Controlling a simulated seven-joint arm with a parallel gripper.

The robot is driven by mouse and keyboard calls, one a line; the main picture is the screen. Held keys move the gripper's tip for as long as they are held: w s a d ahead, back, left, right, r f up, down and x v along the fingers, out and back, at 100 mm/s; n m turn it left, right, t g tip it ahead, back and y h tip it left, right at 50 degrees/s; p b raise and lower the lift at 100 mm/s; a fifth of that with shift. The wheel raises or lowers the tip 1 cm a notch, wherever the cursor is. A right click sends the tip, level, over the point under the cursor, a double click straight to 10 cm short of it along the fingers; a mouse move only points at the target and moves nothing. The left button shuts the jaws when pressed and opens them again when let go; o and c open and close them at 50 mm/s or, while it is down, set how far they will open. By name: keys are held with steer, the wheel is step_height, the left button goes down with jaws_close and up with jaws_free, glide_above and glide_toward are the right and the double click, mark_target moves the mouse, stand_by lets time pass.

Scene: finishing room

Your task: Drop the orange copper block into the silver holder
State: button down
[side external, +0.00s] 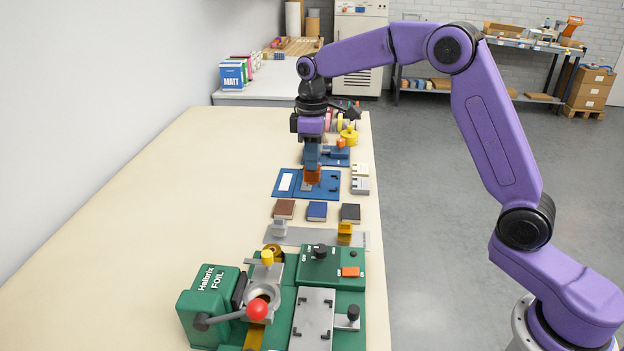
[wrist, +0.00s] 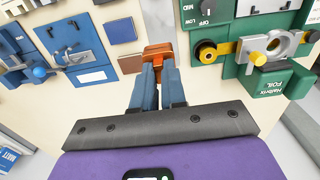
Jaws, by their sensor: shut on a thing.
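My gripper (side external: 312,165) is shut on the orange copper block (side external: 312,175) and holds it over the blue plate fixture (side external: 331,190). In the wrist view the copper block (wrist: 158,50) sits between the blue fingertips (wrist: 158,70). A small silver holder (side external: 279,226) stands on a grey plate (side external: 302,238) nearer the side camera, with a gold holder (side external: 345,230) at the plate's right. The silver holder is not clear in the wrist view. The green foil machine (side external: 207,305) also has a silver ring clamp (side external: 262,292).
A red-knobbed lever (side external: 257,309) sticks out of the machine. The table's left side (side external: 180,200) is clear.

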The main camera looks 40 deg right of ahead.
steer(key=s+a+n, duration=0.2)
steer(key=s+a, duration=0.4)
steer(key=a, duration=0.5)
steer(key=s+a+n, duration=0.2)
steer(key=s+a, duration=0.5)
steer(key=a, duration=0.5)
steer(key=shift+n, duration=0.3)
steer(key=shift+f, duration=5.2)
steer(key=shift+f, duration=0.65)
steer(key=c, duration=1.5)
jaws_free()
steer(key=shift+o, duration=0.2)
step_height(320, 180, up, 11)
